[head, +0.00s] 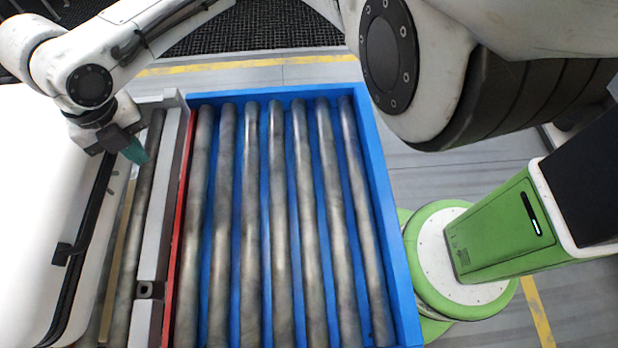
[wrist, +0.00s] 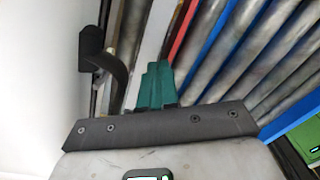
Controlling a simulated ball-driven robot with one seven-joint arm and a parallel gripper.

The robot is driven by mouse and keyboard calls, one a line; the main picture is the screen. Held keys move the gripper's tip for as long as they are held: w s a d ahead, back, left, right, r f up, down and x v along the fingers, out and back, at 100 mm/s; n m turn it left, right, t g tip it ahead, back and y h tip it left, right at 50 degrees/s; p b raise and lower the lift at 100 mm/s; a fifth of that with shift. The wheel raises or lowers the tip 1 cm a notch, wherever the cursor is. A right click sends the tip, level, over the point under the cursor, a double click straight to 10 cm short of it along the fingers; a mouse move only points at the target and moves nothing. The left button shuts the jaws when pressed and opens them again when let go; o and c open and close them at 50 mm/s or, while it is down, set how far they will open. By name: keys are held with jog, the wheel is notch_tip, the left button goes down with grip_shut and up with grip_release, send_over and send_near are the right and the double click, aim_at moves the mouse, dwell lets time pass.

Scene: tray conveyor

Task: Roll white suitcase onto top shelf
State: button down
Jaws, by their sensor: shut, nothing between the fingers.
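The white suitcase (head: 50,190) lies along the left edge of the head view, with a black seam and a small black latch (head: 64,254) on its right side. It rests beside a strip of rollers; its far left is out of frame. My gripper (head: 138,154) has teal fingers, which are shut and empty just right of the suitcase's upper right edge. In the wrist view the shut fingers (wrist: 155,85) are right of a black curved handle (wrist: 98,58) and the white suitcase side (wrist: 35,80). I cannot tell whether they touch the suitcase. No top shelf is identifiable.
A blue-framed roller tray (head: 388,215) with bare metal rollers fills the middle. A red strip (head: 182,190) and a grey rail (head: 160,200) divide it from the suitcase side. A green and white machine (head: 500,235) stands at the right. Grey floor shows beyond the tray.

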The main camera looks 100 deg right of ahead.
jog(key=shift+w, duration=0.1)
jog(key=shift+w+p, duration=0.55)
jog(key=shift+w, duration=0.65)
notch_tip(320, 180, up, 14)
jog(key=p, duration=1.1)
jog(key=shift+p, duration=0.4)
dwell(0.9)
dwell(0.7)
